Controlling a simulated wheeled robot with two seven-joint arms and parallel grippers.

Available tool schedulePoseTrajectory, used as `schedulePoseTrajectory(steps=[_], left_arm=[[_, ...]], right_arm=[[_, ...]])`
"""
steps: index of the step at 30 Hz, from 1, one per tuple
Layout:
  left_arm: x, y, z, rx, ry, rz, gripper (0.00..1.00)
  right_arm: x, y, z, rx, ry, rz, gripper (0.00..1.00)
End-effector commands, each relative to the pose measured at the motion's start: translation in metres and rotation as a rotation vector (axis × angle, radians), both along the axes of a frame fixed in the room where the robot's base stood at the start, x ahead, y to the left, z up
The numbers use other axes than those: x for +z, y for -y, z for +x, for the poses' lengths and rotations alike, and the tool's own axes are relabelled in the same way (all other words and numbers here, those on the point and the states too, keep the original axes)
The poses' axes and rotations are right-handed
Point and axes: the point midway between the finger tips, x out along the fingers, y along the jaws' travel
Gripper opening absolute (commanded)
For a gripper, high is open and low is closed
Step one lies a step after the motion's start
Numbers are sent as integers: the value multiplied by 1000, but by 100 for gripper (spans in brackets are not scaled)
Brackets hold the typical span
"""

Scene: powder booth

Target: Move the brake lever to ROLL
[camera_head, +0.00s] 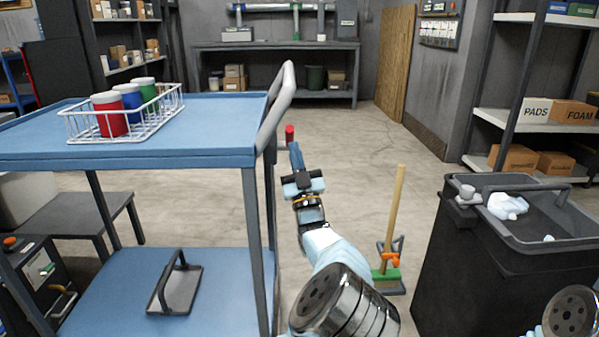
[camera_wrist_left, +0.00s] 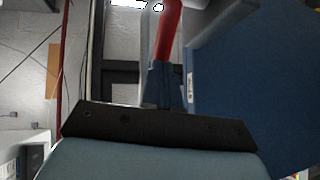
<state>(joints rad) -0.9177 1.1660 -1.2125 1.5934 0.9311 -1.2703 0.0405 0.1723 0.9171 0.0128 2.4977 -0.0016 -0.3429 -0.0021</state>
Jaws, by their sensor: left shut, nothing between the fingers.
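The brake lever's red grip (camera_head: 289,133) shows just past the right end of the blue cart (camera_head: 150,160), below its grey push handle. It also shows in the left wrist view as a red bar (camera_wrist_left: 168,30) at top middle. My left gripper (camera_head: 294,150) is shut and empty, with its blue fingers pointing at the red grip. In the left wrist view the fingertips (camera_wrist_left: 160,78) overlap the grip's lower end; I cannot tell whether they touch it. No ROLL marking is readable. My right gripper is out of view.
A white wire basket (camera_head: 125,112) with red, blue and green jars stands on the cart top. The grey push handle (camera_head: 278,105) rises close to my left arm. A broom (camera_head: 394,215) and a dark bin (camera_head: 480,250) stand to the right. The floor beyond is clear.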

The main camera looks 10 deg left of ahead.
Motion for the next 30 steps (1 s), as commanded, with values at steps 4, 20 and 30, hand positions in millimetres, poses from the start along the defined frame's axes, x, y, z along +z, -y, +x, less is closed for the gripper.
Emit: schedulePoseTrajectory(steps=[4, 20, 30], left_arm=[[7, -4, 7, 1, -1, 0, 0], [11, -5, 8, 0, -13, -3, 0], [32, -7, 13, -1, -168, -52, 0]], right_arm=[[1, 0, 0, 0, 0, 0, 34], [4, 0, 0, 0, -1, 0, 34], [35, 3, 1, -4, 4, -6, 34]])
